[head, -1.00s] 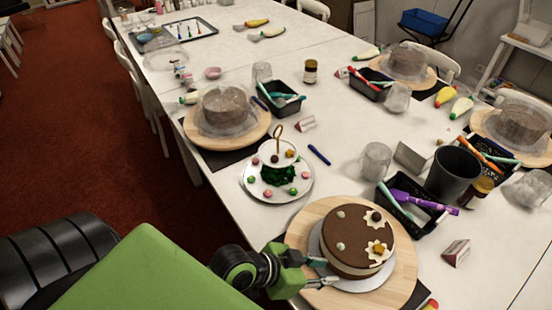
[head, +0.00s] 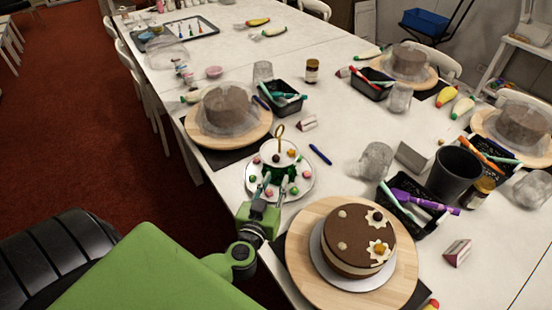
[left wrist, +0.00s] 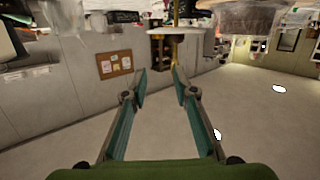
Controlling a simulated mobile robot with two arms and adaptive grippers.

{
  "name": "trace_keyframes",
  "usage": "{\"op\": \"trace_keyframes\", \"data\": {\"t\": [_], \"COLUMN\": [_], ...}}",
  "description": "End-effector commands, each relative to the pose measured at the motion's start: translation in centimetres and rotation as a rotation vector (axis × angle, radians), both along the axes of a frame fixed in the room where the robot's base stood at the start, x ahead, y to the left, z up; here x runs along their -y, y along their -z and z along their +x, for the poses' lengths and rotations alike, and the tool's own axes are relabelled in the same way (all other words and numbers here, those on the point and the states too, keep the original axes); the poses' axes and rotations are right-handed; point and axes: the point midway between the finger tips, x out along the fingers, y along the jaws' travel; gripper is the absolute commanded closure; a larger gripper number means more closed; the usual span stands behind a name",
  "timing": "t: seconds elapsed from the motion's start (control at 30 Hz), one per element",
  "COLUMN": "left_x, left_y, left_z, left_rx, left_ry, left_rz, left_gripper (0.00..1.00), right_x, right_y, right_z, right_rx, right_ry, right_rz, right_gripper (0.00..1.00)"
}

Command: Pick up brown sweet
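A tiered sweet stand (head: 301,193) with a gold ring handle stands on the table in the head view. A small brown sweet (head: 275,158) lies on its upper plate, beside an orange-yellow one (head: 291,153). Several pink and green sweets lie on the lower plate. My left gripper (head: 275,186) is open and empty, at the stand's near side. Its fingers overlap the lower plate in the picture; I cannot tell whether they touch. The left wrist view shows the open fingers (left wrist: 160,82) with nothing between them. My right gripper is not in view.
A brown and cream cake (head: 352,250) on a round wooden board (head: 301,262) stands just right of my left gripper; a dark sweet (head: 377,217) sits on top. A covered cake (head: 226,108) stands behind the stand. A blue pen (head: 320,154) lies to its right.

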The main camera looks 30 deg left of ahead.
Motion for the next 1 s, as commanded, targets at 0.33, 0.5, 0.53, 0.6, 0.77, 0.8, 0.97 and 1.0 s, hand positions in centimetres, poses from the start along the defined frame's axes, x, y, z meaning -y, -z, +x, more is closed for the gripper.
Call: {"op": "trace_keyframes", "data": {"t": [0.33,0.5,0.53,0.6,0.77,0.8,0.97,1.0], "left_x": [-3.7,-4.9,-5.1,-5.4,-5.7,-5.8,-6.6,-6.9], "left_y": [2.3,3.0,3.2,3.4,3.5,3.5,3.5,3.6], "left_z": [2.0,5.0,5.4,6.2,7.1,7.5,9.7,10.2], "left_rx": [-0.068,-0.067,-0.067,-0.067,-0.068,-0.067,-0.066,-0.067], "left_ry": [-0.093,-0.092,-0.091,-0.091,-0.089,-0.089,-0.09,-0.091], "left_rz": [0.023,0.022,0.022,0.022,0.02,0.02,0.02,0.02], "left_gripper": [0.74,0.74,0.74,0.74,0.74,0.74,0.74,0.74], "right_x": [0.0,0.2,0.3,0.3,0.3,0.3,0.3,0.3], "right_y": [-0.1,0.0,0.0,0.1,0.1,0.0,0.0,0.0], "right_z": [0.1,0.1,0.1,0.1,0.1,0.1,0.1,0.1], "right_rx": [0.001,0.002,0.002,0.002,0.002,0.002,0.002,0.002], "right_ry": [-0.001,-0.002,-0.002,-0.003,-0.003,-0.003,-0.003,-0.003], "right_rz": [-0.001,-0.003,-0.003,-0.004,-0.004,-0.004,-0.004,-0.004], "right_gripper": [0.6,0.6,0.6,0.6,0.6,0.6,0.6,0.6]}}
